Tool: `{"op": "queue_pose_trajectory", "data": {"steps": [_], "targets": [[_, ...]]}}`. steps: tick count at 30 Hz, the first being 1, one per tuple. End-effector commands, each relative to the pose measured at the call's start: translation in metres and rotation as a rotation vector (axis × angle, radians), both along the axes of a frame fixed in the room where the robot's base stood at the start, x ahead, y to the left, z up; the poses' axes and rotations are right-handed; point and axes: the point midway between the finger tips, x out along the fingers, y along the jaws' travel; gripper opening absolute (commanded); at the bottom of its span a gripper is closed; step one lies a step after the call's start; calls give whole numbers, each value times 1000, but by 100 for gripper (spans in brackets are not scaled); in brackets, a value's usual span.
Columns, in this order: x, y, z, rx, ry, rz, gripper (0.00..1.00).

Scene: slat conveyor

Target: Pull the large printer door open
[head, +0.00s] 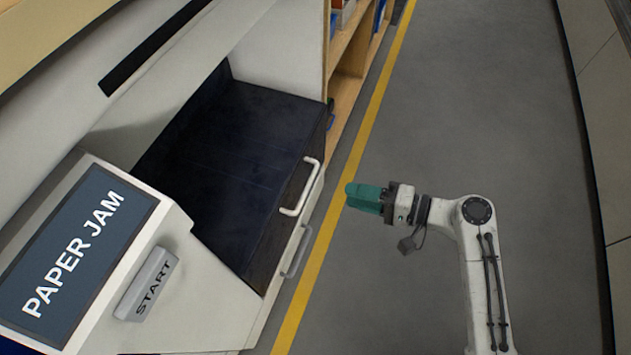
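The large white printer (215,300) fills the left side of the head view. Its angled screen (72,255) reads "PAPER JAM", with a grey START button (146,284) beside it. A dark recess (220,150) lies behind the screen. On the printer's aisle side is a dark front panel with a white bar handle (301,188); a greyer handle (297,252) sits below it. I cannot tell from this view which panel is the large door. My gripper (350,196) has teal fingers and points left toward the white handle, apart from it. The finger gap is not visible.
A yellow floor line (345,180) runs along the printer side. The grey floor (490,110) of the aisle is clear. Wooden shelving (350,70) stands beyond the printer. Pale panels (610,130) border the right side.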

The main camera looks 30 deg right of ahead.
Motion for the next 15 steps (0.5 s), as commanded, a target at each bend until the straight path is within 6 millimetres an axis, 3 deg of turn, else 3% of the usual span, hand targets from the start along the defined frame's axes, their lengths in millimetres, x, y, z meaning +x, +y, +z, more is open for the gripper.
{"op": "queue_pose_trajectory", "data": {"steps": [15], "targets": [[66,49,-21,-3,0,6,38]]}}
